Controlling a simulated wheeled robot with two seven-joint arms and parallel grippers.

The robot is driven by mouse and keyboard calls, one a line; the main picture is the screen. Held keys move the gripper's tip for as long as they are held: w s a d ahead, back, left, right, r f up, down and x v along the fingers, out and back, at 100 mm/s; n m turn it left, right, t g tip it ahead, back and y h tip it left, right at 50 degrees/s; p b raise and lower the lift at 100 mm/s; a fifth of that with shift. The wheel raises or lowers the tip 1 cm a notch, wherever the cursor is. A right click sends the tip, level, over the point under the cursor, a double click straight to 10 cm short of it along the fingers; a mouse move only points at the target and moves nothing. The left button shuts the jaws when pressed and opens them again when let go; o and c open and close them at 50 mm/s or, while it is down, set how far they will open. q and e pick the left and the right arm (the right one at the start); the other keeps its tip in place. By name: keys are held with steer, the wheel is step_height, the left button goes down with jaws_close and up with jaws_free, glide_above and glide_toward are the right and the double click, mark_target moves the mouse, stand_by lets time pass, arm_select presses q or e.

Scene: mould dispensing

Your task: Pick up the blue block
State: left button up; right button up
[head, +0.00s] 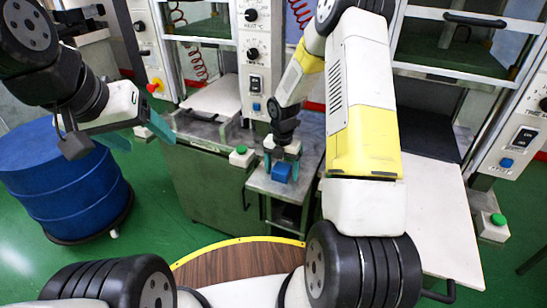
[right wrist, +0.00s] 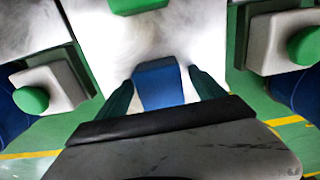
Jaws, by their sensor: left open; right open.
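The blue block (head: 281,172) sits on a small grey metal stand between two machines in the head view. My right gripper (head: 282,157) points down over it. In the right wrist view, the block (right wrist: 160,86) lies between the two open dark teal fingers of the right gripper (right wrist: 163,92), with a gap visible on each side. How deep the fingertips reach beside the block is hard to tell. My left gripper (head: 137,133) is open and empty at the left, above and to the right of the blue drum.
White boxes with green buttons (head: 241,151) (head: 498,219) are nearby. A blue drum (head: 65,185) stands at the left. Machine panels (head: 257,50) rise behind the stand. A white table (head: 440,215) lies right of my right arm.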

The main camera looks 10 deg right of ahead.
jaws_close()
stand_by(0.3)
steer(key=shift+r, duration=0.1)
